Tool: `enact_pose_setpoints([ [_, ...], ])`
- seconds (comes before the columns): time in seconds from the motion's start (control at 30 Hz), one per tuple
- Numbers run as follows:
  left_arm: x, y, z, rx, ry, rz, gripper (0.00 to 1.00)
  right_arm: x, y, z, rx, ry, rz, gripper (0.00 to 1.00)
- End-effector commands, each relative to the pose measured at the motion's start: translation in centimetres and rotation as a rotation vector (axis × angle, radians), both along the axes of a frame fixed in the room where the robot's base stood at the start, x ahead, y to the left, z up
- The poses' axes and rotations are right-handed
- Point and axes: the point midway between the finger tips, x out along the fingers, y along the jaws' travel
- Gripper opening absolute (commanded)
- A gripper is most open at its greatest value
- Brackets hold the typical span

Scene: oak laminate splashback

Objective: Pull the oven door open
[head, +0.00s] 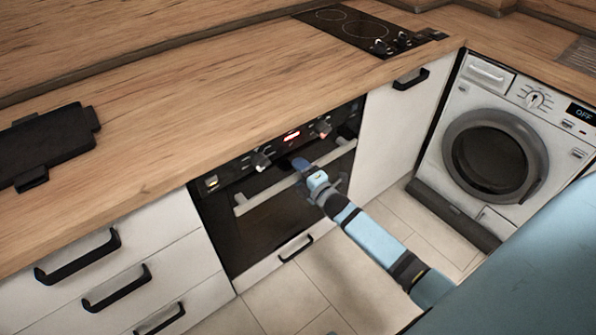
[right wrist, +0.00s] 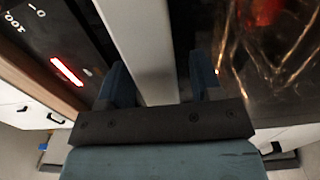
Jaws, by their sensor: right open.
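The oven (head: 265,190) is built in under the wooden counter, with a black front, a red display and knobs. Its door looks shut. A pale bar handle (head: 248,203) runs across the top of the door. My right gripper (head: 302,165) is at the handle, right of its middle. In the right wrist view the handle (right wrist: 140,45) passes between the two blue fingers of the open gripper (right wrist: 160,85), with gaps at its sides. My left gripper is not in view.
A washing machine (head: 495,145) stands at the right. White drawers (head: 110,265) with black handles are left of the oven, and a hob (head: 365,28) and black tray (head: 45,145) are on the counter (head: 200,95). Tiled floor (head: 330,275) is clear before the oven.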

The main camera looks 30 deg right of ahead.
Motion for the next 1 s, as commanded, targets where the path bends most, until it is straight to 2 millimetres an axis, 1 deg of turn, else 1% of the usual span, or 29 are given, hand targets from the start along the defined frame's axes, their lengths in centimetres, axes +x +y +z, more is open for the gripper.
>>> enact_pose_setpoints([
  [0.1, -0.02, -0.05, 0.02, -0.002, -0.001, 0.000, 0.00, 0.75, 0.08, 0.03, 0.000, -0.001, 0.001, 0.60],
  [0.4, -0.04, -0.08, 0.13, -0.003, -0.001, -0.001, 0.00, 0.90, 0.09, 0.02, 0.000, 0.000, 0.001, 0.60],
  [0.47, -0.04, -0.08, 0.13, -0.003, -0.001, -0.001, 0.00, 0.90, 0.09, 0.03, 0.000, 0.000, 0.000, 0.46],
  [0.5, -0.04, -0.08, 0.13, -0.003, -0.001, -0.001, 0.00, 0.89, 0.09, 0.02, 0.000, 0.000, 0.000, 0.37],
  [0.57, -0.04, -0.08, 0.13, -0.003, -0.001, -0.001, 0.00, 0.89, 0.08, 0.03, 0.000, 0.000, 0.000, 0.23],
  [0.6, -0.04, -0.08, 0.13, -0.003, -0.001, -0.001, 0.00, 0.89, 0.08, 0.03, 0.000, 0.000, 0.000, 0.14],
  [0.67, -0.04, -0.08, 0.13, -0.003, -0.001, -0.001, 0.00, 0.89, 0.08, 0.03, 0.001, 0.000, 0.000, 0.00],
  [0.87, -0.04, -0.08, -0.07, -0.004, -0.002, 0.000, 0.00, 0.76, -0.03, -0.10, 0.001, -0.005, 0.000, 0.00],
  [1.0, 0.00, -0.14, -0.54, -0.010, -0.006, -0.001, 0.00, 0.31, -0.53, -0.41, 0.002, -0.027, 0.000, 0.00],
])
